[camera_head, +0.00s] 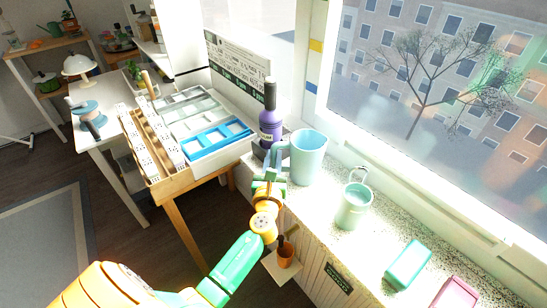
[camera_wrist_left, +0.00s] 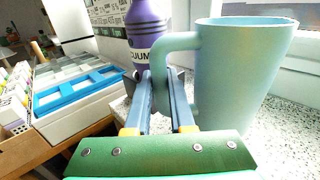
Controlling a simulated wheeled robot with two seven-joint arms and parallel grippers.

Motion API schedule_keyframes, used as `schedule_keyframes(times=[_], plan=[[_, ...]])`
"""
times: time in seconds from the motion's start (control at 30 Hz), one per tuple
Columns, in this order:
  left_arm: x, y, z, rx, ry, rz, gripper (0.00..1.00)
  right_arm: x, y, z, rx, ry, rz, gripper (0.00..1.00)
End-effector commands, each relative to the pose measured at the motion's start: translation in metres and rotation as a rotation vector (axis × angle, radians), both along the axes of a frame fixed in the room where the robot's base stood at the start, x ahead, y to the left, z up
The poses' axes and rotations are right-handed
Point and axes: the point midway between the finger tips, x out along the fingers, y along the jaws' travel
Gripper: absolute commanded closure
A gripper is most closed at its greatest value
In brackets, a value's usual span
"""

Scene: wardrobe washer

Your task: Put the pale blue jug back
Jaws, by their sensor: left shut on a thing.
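The pale blue jug (camera_head: 308,157) stands upright at the left end of the speckled counter by the window. In the left wrist view the jug (camera_wrist_left: 243,75) fills the right side, with its handle towards the left. My left gripper (camera_head: 271,158) reaches the handle from the left. In the left wrist view its fingers (camera_wrist_left: 158,80) are closed around the lower part of the handle. The jug's base is partly hidden by the gripper in the wrist view, so I cannot tell whether it touches the counter. My right gripper is not in view.
A purple bottle (camera_head: 270,125) with a dark top stands close behind the jug. A pale green mug (camera_head: 354,205) stands to the right, then a green block (camera_head: 407,264) and a pink one (camera_head: 456,294). A tray with a blue organiser (camera_head: 216,139) is at left. Counter between jug and mug is clear.

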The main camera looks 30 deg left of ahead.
Motion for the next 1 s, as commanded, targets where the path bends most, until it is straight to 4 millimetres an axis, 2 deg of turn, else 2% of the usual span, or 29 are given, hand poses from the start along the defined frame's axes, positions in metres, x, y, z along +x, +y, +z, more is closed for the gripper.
schedule_keyframes(times=[0.5, 0.53, 0.63, 0.87, 0.93, 1.0], plan=[[0.0001, 0.0001, -0.0067, 0.0, -0.001, 0.0, 1.0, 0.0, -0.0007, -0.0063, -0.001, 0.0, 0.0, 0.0], [0.0001, 0.0001, -0.0056, 0.0, -0.001, 0.0, 0.71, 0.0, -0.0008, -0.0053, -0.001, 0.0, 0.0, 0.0], [0.0, 0.0001, -0.0054, 0.0, -0.001, 0.0, 0.44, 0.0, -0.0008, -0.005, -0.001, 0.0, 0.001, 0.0], [0.0, 0.0001, -0.0056, 0.0, 0.0, 0.0, 0.44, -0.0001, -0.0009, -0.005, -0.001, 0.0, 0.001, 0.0], [-0.0001, 0.0, -0.0061, 0.0, 0.001, 0.0, 0.25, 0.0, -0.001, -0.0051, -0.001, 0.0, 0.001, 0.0], [-0.0001, 0.0, -0.006, 0.0, 0.001, 0.0, 0.24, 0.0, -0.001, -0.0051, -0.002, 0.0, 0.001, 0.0]])
